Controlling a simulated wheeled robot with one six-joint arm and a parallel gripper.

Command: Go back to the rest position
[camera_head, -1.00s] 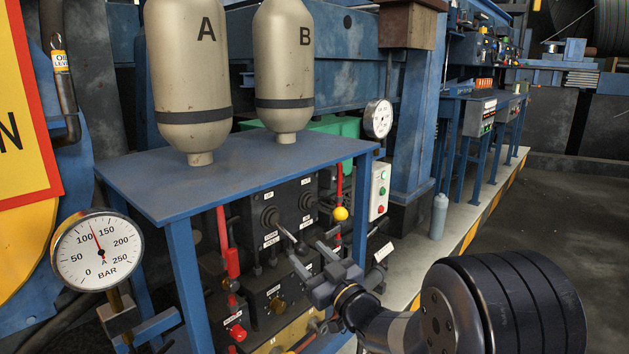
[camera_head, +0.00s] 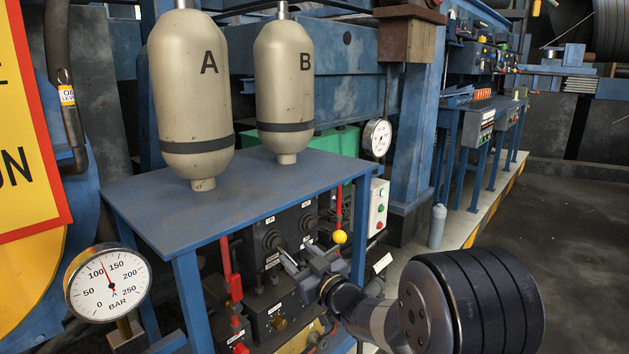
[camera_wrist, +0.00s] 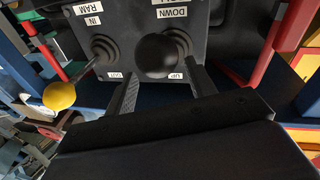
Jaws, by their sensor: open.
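My gripper (camera_head: 293,268) is in front of the dark valve panel (camera_head: 293,226) under the blue table, at the lower middle of the head view. In the wrist view its two fingers (camera_wrist: 163,88) are apart. A round black knob (camera_wrist: 157,57) shows between them; I cannot tell whether they touch it. A lever (camera_wrist: 100,52) beside the "IN RAM" label stands to its left. My arm reaches in from the lower right of the head view.
Tanks A (camera_head: 188,95) and B (camera_head: 284,85) stand on the blue table (camera_head: 240,205). A pressure gauge (camera_head: 108,284) is at lower left. A yellow ball handle (camera_head: 340,237) is right of the panel, and it shows in the wrist view (camera_wrist: 59,96). Open floor (camera_head: 580,250) lies right.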

